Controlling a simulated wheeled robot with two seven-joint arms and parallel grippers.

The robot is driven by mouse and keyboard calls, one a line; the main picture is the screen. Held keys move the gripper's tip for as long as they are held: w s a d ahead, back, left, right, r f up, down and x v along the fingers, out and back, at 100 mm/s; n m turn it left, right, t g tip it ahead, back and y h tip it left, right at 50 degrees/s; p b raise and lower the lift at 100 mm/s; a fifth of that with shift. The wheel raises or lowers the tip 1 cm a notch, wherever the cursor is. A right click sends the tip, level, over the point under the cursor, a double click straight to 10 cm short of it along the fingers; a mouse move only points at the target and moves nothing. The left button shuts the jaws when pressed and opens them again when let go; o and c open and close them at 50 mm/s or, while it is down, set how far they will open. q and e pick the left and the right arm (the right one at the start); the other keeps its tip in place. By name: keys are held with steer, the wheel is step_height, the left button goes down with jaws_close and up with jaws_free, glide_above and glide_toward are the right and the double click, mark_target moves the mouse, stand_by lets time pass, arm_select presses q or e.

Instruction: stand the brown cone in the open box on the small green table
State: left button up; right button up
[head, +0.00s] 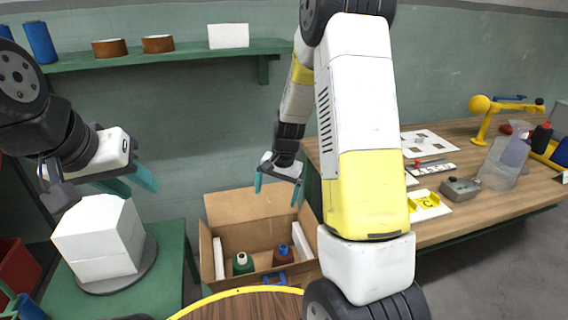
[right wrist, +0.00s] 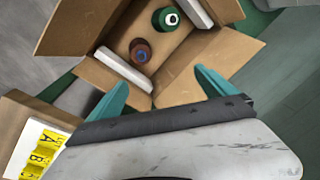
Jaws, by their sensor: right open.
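The brown cone (head: 281,259), with a blue top, stands upright in the open cardboard box (head: 246,203), right of a green cone (head: 243,265). Both cones also show in the right wrist view, the brown one (right wrist: 140,54) nearer my gripper than the green one (right wrist: 167,20). My right gripper (head: 278,190) is open and empty above the box, apart from the brown cone. Green surface (right wrist: 58,91) shows beside the box; most of its support is hidden. My left gripper (head: 135,188) looks open and empty, near a white block (head: 98,240) at the left.
White slabs (head: 304,252) stand along the box's inner sides. The white block sits on a grey disc on a green table (head: 165,278). A wooden workbench (head: 458,223) with a spray bottle and a yellow arm lamp is at the right. A round wooden top (head: 240,306) is in front.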

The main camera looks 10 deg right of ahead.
steer(key=s+r+n+t+y, duration=0.1)
steer(key=s+r+n+t, duration=0.1)
steer(key=s+r, duration=0.7)
steer(key=s+r+n+t, duration=0.1)
steer(key=s+r+n, duration=0.35)
steer(key=r, duration=0.85)
steer(key=s+r+t, duration=0.1)
steer(key=s+r, duration=0.1)
steer(key=s, duration=0.8)
steer(key=shift+a+r+t, duration=0.25)
steer(key=shift+r+t, duration=0.05)
steer(key=shift+r, duration=0.1)
steer(key=shift+n, duration=0.25)
